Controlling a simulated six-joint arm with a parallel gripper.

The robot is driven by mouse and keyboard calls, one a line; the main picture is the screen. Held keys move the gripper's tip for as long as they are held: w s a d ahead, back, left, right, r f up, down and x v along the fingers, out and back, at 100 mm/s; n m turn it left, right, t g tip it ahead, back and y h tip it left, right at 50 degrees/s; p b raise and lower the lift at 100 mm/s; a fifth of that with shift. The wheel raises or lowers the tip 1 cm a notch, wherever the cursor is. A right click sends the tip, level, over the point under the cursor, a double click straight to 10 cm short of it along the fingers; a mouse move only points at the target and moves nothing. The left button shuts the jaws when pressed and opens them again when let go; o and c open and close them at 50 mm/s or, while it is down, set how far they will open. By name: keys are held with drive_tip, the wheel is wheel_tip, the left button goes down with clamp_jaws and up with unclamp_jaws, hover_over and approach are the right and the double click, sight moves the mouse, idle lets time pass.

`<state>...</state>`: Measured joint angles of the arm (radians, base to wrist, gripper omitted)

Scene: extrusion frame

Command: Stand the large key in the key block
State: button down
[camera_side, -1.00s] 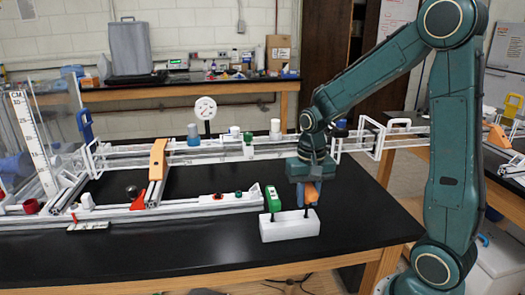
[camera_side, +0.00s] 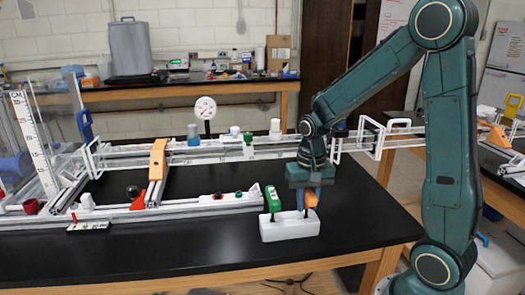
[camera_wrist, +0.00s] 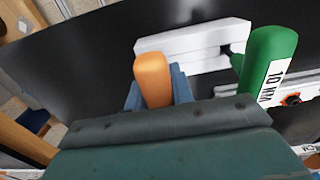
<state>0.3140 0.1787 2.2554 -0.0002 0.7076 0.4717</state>
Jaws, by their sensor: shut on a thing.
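A white key block (camera_side: 290,230) lies on the black bench top. A green-handled key (camera_side: 271,199), marked 10 MM in the wrist view (camera_wrist: 268,66), stands upright at the block's left end. My gripper (camera_side: 308,198) points down over the block's right end, shut on an orange-handled key (camera_side: 311,199). The orange handle also shows between the blue fingers in the wrist view (camera_wrist: 153,80). Its dark shaft reaches down to the block's top at the right end; I cannot tell how deep it sits. The fingers partly cover the handle.
A rail frame (camera_side: 170,208) with an orange bracket (camera_side: 157,160) and small fittings lies left of the block. A long rail with a dial gauge (camera_side: 204,108) runs behind. The bench in front of the block is clear.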

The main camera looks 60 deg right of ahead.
drive_tip(key=c, duration=1.1)
unclamp_jaws()
drive_tip(key=shift+r, duration=0.15)
wheel_tip(320, 180, up, 14)
drive_tip(key=shift+f, duration=0.2)
drive_tip(key=shift+s+a, duration=0.1)
drive_tip(key=shift+s+a+r+n+t, duration=0.15)
drive_tip(key=shift+s+a+n+t, duration=0.8)
drive_tip(key=shift+s+a+n, duration=0.85)
drive_tip(key=shift+s+a+r+n+t, duration=0.15)
drive_tip(key=shift+s+a+n+t, duration=1)
drive_tip(key=shift+s, duration=1.15)
drive_tip(key=shift+s+a+r+n+t, duration=0.15)
drive_tip(key=shift+s+a+n+t, duration=0.55)
drive_tip(key=shift+s+a+n, duration=1.1)
